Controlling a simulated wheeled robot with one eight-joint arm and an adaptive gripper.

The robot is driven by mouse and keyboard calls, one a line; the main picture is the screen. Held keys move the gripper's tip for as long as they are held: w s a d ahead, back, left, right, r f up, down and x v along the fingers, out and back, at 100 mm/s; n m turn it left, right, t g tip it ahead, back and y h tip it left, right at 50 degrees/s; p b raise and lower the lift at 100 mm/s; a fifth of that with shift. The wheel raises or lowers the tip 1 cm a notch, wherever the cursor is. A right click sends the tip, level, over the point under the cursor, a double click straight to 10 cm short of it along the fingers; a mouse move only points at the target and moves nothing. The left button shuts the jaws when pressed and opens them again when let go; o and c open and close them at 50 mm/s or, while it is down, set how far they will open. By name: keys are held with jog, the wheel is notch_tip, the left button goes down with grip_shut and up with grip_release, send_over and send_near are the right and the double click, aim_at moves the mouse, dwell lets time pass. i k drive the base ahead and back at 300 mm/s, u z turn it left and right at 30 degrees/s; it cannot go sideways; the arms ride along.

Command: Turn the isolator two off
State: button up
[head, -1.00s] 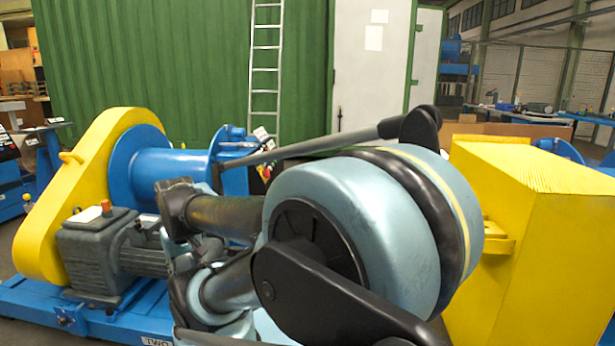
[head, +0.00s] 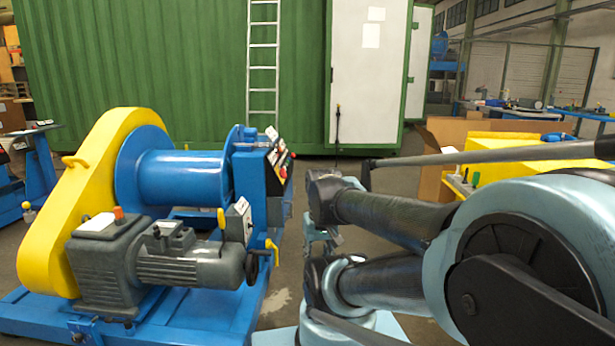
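A blue winch-like machine (head: 175,178) with a yellow chain guard (head: 72,205) stands at the left in the head view. A narrow blue control panel (head: 253,172) rises at its right end, with labels and red and yellow controls (head: 282,160) seen nearly edge-on. A yellow lever (head: 221,218) stands beside a small labelled box (head: 238,221) behind the grey motor (head: 190,262). I cannot tell which control is isolator two, or its position. My arm fills the right side, its dark links reaching left, clear of the machine in the picture. My gripper cannot be made out.
A strip of floor (head: 283,290) lies open between the machine and my arm. A green container wall (head: 180,60) with a ladder (head: 263,60) closes the back. A yellow housing (head: 530,153) and cardboard (head: 440,150) are behind my arm at the right.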

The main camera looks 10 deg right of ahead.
aim_at(283, 173)
jog(key=z, duration=0.1)
jog(key=i, duration=1)
jog(key=u, duration=0.05)
